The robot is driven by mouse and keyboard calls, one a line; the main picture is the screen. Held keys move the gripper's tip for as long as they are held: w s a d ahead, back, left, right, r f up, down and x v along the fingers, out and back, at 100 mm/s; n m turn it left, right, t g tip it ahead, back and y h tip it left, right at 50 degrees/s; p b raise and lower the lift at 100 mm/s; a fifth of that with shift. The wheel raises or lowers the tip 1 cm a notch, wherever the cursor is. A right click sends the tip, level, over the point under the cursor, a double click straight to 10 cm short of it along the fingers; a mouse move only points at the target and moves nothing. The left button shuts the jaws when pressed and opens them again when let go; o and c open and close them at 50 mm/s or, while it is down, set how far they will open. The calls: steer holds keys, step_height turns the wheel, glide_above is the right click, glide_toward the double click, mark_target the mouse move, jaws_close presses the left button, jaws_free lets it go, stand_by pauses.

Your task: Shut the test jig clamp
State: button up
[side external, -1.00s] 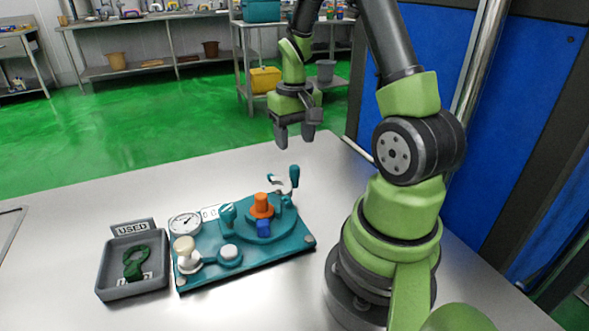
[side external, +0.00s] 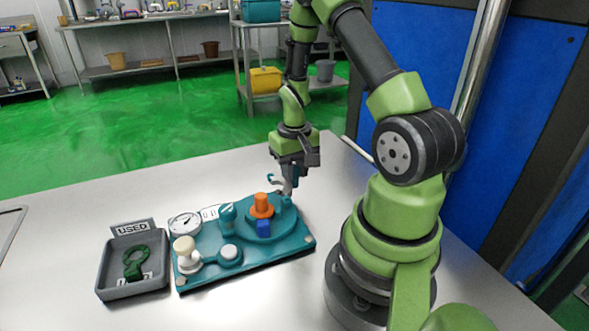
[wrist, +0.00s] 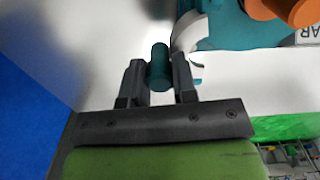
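The test jig (side external: 285,247) is a teal plate with a round raised seat. An orange stepped part (side external: 262,205) stands on the seat with a blue block (side external: 264,227) in front. The clamp at the jig's back right has a pale curved arm (wrist: 188,36), raised and clear of the orange part, and a teal handle (wrist: 158,66). My gripper (side external: 289,188) points down at the clamp. In the wrist view the handle stands between my two fingers, with narrow gaps showing, so they look open around it. In the side view my fingers partly hide the handle.
The jig also carries a dial gauge (side external: 185,223), a teal knob (side external: 227,213), a cream knob (side external: 185,247) and a white button (side external: 229,252). A grey tray (side external: 133,293) marked USED holds a green ring-shaped part (side external: 135,263). The metal table is clear in front.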

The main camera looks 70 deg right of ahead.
mark_target(280, 179)
jaws_close()
steer(key=shift+w+a+n, duration=0.2)
steer(key=shift+w+n, duration=0.55)
steer(key=shift+n, duration=0.55)
steer(key=n, duration=0.1)
steer(key=w+n, duration=0.1)
steer(key=shift+w+a+n, duration=0.25)
steer(key=shift+a+n, duration=0.05)
steer(key=shift+a, duration=0.05)
steer(key=w+a+n, duration=0.1)
steer(key=n, duration=0.1)
steer(key=w+a+n, duration=0.1)
steer(key=n, duration=0.1)
steer(key=a+n, duration=0.1)
steer(key=n, duration=0.1)
steer(key=w+a+n, duration=0.1)
steer(key=n, duration=0.1)
steer(key=shift+w+a+n, duration=0.1)
steer(key=shift+a+n, duration=0.45)
steer(key=shift+n, duration=0.4)
steer(key=shift+w+a+n, duration=0.1)
steer(key=shift+a+n, duration=0.45)
steer(key=shift+n, duration=0.4)
steer(key=shift+s, duration=0.1)
